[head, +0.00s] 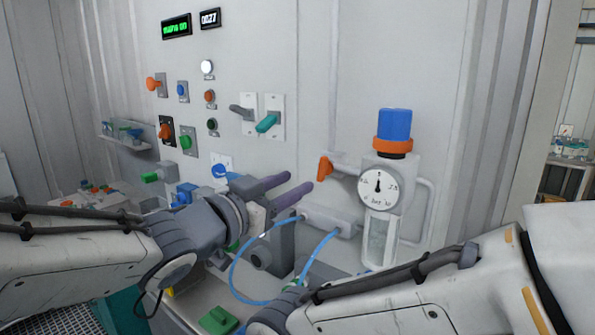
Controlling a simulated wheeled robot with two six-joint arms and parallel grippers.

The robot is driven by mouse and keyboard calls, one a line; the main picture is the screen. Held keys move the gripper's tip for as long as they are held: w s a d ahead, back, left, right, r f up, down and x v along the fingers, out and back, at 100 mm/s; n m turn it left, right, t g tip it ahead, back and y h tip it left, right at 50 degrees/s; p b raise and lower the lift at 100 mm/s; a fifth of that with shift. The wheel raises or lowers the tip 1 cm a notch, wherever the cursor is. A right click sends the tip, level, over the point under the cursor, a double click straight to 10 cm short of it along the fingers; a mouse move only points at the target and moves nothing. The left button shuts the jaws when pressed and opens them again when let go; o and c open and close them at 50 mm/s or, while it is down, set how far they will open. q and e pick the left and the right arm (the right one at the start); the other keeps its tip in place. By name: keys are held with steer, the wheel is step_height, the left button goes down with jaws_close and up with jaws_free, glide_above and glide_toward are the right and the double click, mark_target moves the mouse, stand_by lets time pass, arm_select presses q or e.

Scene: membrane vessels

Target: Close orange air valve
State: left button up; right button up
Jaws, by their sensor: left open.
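An orange valve handle (323,169) sits on the grey pipe at the left of a pressure gauge (378,186) and points downward at a slight tilt. My left gripper (300,183) is open, with its two purple-grey fingers pointing right toward the handle. The fingertips appear just left of and below the handle. I see nothing between the fingers, and I cannot tell whether they touch the handle. My right arm comes in at the lower right, and its gripper is not visible.
A blue knob with an orange ring (393,146) tops the gauge unit, above a clear bowl (380,238). Blue tubing (236,278) loops below my left gripper. Switches and a teal lever (267,123) stick out from the wall panel. A green block (219,321) lies below.

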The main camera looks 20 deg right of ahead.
mark_target(320, 170)
arm_select(q)
steer(key=p+x, duration=0.2)
steer(key=x, duration=0.6)
steer(key=shift+w+d, duration=0.1)
steer(key=shift+d, duration=0.1)
jaws_close()
